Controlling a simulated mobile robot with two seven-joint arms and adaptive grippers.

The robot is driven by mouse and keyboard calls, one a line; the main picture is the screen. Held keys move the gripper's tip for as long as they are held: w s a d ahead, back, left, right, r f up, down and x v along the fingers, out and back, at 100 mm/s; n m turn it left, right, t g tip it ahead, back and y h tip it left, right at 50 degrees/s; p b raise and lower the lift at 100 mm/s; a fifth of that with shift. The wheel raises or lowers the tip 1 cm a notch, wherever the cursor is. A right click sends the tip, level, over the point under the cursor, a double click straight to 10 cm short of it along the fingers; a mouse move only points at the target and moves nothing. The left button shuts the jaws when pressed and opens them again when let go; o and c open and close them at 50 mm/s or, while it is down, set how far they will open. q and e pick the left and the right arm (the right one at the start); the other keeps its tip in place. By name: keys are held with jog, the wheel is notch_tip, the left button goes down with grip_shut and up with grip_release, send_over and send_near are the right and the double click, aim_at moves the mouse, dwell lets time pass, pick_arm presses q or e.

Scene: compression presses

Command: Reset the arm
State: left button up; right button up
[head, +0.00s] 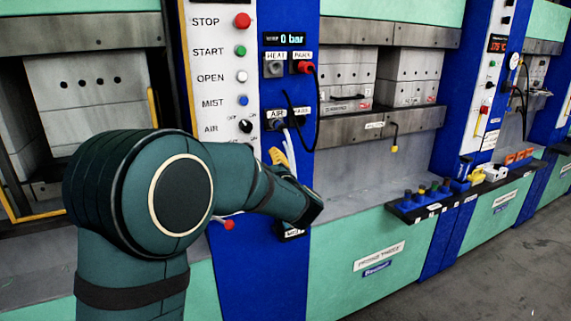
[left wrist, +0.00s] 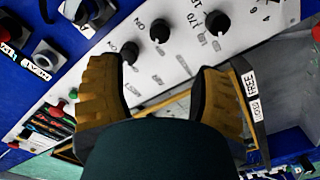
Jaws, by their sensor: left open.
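My left arm (head: 150,195), dark green, comes in from the left in the head view and bends at a large round joint. Its forearm reaches right, in front of the blue press column (head: 265,250). My left gripper (head: 281,156) is mostly hidden behind the forearm, with yellow finger parts showing near the AIR label. In the left wrist view the left gripper (left wrist: 158,75) is open, its two yellow fingers wide apart with nothing held between them. Beyond them is a white panel with black knobs (left wrist: 160,28). My right gripper is in neither view.
A white control panel (head: 222,70) has STOP, START, OPEN and MIST buttons. A display (head: 285,39) reads 0 bar. A tool shelf (head: 432,203) juts out at right. Grey floor (head: 470,285) is clear at lower right.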

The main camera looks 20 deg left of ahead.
pick_arm(q)
jog(key=shift+f, duration=0.1)
jog(key=s+d+f+m+g+h, duration=0.1)
jog(key=d+f+m+h, duration=0.3)
jog(key=f, duration=0.6)
jog(key=s+d+f+m+h, duration=0.2)
jog(key=d+f+m+h, duration=0.15)
jog(key=f, duration=0.65)
jog(key=s+d+f+m+g+h, duration=0.1)
jog(key=d+f+m+h, duration=0.25)
jog(key=f, duration=0.65)
jog(key=s+d+f+m+g+h, duration=0.2)
jog(key=s+d+f, duration=0.2)
jog(key=s, duration=0.3)
jog(key=s+d+f+m+g+h, duration=0.2)
jog(key=s+d+f+g, duration=0.1)
jog(key=s+f, duration=0.3)
jog(key=s+d+f+m+g+h, duration=0.2)
jog(key=s+d+f, duration=0.3)
jog(key=s, duration=0.5)
jog(key=shift+s+d+g, duration=0.25)
jog(key=shift+d+g, duration=0.1)
jog(key=shift+g, duration=0.15)
